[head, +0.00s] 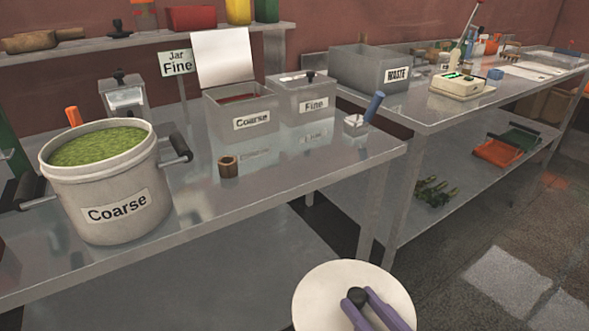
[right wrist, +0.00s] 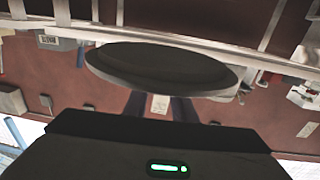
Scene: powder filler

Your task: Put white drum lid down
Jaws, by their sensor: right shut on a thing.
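The white round drum lid (head: 318,293) is in the lower middle of the head view, in front of the table's front edge and over the floor. My right gripper (head: 358,298), with purple fingers, is shut on the lid's dark knob. In the right wrist view the lid (right wrist: 165,68) shows as a dark disc beyond the fingers. The white drum (head: 105,200) labelled Coarse stands on the table at the left, uncovered and full of green powder. My left gripper is not in view.
The table (head: 260,185) has bare room right of the drum, around a small brown cup (head: 228,167). Behind stand the Coarse box (head: 240,118) with its lid raised and the Fine box (head: 303,98). A second table with a WASTE bin (head: 370,72) stands right.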

